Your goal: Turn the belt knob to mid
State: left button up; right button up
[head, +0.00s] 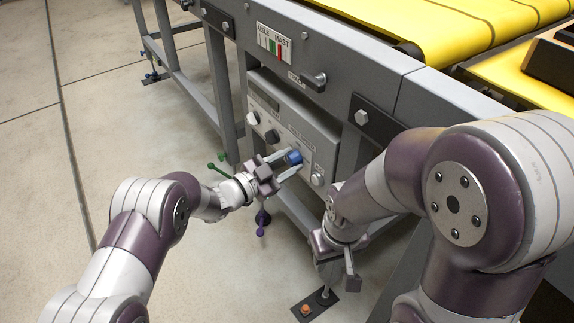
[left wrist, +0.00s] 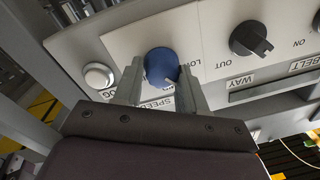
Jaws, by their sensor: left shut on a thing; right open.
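The blue knob (head: 293,157) is on the grey control panel (head: 318,136) under the conveyor. It also shows in the left wrist view (left wrist: 161,65), upside down, with part of a SPEED label and LO lettering beside it. A pale mark is on its lower edge; its exact setting is hard to read. My left gripper (head: 288,163) is shut on the blue knob, one finger on each side, as the left wrist view (left wrist: 160,78) shows. My right gripper (head: 338,268) is open and empty, hanging low in front of the conveyor frame, apart from the panel.
A black knob (left wrist: 250,40) marked OUT and WAY sits beside the blue one. A round white button (left wrist: 98,76) is on its other side. A black handle (head: 314,81) juts from the beam above. A yellow belt (head: 430,30) runs above. Floor at left is clear.

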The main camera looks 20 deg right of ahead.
pick_arm(q)
jog(key=m+b, duration=0.2)
jog(key=m, duration=0.2)
jog(key=shift+w+a+m, duration=0.1)
jog(key=shift+m, duration=0.2)
jog(key=shift+m+b, duration=0.65)
jog(key=shift+m, duration=0.75)
jog(key=shift+r+h, duration=0.1)
jog(key=shift+h, duration=0.2)
jog(key=o, duration=1)
jog(key=p+v, duration=0.4)
jog(key=v, duration=0.8)
jog(key=shift+a, duration=0.35)
